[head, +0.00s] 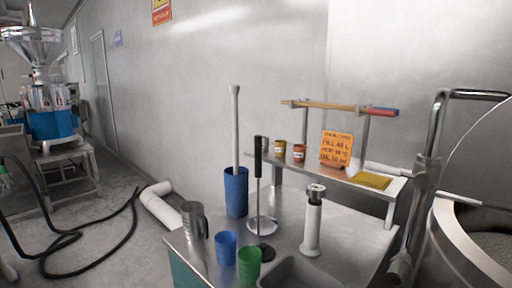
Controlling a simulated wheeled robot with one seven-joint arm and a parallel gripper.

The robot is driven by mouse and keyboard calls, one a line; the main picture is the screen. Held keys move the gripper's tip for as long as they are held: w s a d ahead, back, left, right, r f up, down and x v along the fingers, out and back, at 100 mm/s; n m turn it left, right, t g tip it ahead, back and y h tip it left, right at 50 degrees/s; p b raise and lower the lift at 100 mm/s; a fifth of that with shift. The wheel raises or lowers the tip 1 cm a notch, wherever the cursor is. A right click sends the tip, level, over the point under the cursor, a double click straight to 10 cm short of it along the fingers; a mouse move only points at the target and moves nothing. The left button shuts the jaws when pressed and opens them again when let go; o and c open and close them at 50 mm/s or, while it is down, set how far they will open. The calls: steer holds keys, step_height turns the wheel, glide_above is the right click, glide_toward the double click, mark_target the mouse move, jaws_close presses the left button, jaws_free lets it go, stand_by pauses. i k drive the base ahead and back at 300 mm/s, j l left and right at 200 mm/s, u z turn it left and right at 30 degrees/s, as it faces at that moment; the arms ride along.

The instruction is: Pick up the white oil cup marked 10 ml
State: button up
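A small white cup-like object (354,169) sits on the narrow shelf (392,187) at the back of the steel table, between the orange sign and a yellow cloth. It is too small for me to read any 10 ml mark, so I cannot confirm that it is the oil cup. My gripper is not in view.
On the table (340,232) stand a blue cup (226,248), a green cup (249,266), a metal jug (194,221), a tall blue holder (236,192), a black-handled tool (258,175) and a white cylinder (312,226). An orange sign (336,148) stands on the shelf. A large vat (470,240) is at right.

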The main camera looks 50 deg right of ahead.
mark_target(264, 144)
steer(key=i+z, duration=0.1)
steer(key=z, duration=0.65)
steer(key=i+z, duration=0.15)
steer(key=z, duration=0.25)
steer(key=j+z, duration=0.1)
steer(key=z, duration=0.3)
steer(key=i, duration=0.05)
